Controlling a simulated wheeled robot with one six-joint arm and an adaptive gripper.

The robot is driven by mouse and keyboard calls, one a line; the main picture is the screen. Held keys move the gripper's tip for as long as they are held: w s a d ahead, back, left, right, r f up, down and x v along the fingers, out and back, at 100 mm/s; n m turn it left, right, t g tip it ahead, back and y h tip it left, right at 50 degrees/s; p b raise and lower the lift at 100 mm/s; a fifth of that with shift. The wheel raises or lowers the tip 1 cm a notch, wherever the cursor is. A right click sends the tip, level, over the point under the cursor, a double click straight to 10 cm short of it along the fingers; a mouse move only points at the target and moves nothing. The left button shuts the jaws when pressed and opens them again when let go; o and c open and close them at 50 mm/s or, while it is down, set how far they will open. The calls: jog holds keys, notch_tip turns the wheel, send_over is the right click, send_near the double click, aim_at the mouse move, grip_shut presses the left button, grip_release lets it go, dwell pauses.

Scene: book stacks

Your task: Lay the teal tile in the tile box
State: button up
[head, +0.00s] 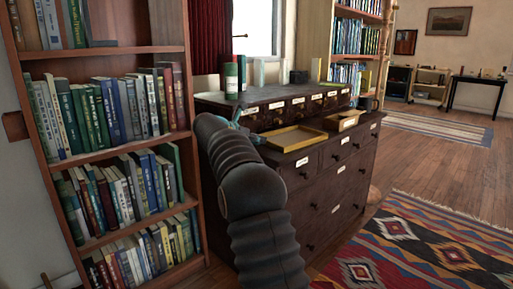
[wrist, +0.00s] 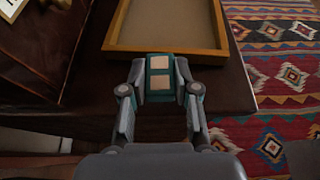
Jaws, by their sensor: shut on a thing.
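My gripper (wrist: 160,88) is shut on a small teal piece with two cream patches (wrist: 159,64), which looks like the teal tile. The piece sits between the fingertips, just in front of the near rim of a shallow yellow wooden tray (wrist: 120,47). I cannot tell its height above the cabinet top. The tray, likely the tile box, has a plain brown floor with nothing on the part in view. In the head view the tray (head: 303,147) lies on the dark cabinet, right of my gripper (head: 256,138), which my arm partly hides. The tile cannot be made out there.
The dark drawer cabinet (head: 335,185) carries a raised row of labelled drawers (head: 290,112) behind the tray. A small yellow box (head: 345,121) stands right of the tray. Green and dark cylinders (head: 231,80) stand on the upper ledge. A bookcase (head: 120,150) is at left, a patterned rug (head: 410,245) at right.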

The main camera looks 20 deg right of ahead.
jog(key=shift+f, duration=1.05)
jog(key=shift+f, duration=0.15)
jog(key=o, duration=0.8)
jog(key=shift+o, duration=0.2)
jog(key=shift+a+r, duration=0.15)
jog(key=shift+r, duration=0.1)
jog(key=v, duration=1.1)
jog(key=shift+s+a+p, duration=0.15)
jog(key=shift+a+p, duration=0.15)
jog(key=shift+p, duration=0.05)
